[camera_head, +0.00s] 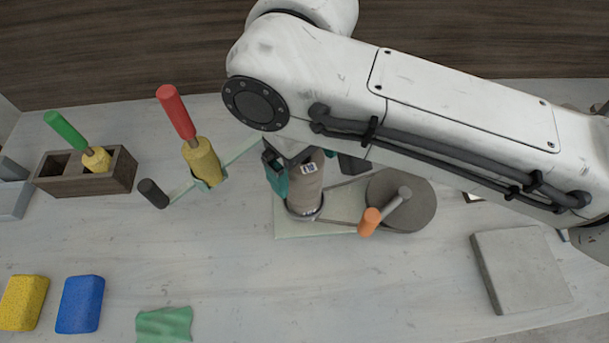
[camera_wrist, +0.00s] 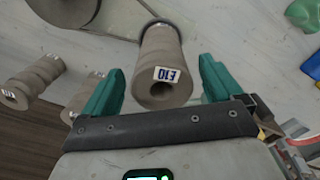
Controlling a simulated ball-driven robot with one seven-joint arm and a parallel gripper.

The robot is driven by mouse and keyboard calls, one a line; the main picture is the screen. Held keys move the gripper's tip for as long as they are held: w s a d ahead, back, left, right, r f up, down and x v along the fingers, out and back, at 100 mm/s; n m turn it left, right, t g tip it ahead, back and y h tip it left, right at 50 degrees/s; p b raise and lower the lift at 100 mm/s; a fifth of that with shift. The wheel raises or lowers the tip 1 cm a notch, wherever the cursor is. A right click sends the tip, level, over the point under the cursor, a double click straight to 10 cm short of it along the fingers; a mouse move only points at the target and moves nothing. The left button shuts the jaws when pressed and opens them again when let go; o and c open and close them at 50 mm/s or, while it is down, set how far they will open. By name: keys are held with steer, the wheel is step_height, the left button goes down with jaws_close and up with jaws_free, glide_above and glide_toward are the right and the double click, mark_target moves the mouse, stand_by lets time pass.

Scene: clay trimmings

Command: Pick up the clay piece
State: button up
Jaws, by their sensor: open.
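My gripper (camera_head: 312,168) is open, with teal fingers on either side of the piece. In the wrist view my gripper (camera_wrist: 161,72) shows a gap between each finger and the clay. The arm hides part of the piece's top and the right finger in the head view.
Front centre is clear.

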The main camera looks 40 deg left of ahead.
steer(key=shift+a+f, duration=0.1)
steer(key=shift+f, duration=1.6)
steer(key=c, duration=1.6)
steer(key=shift+r, duration=0.1)
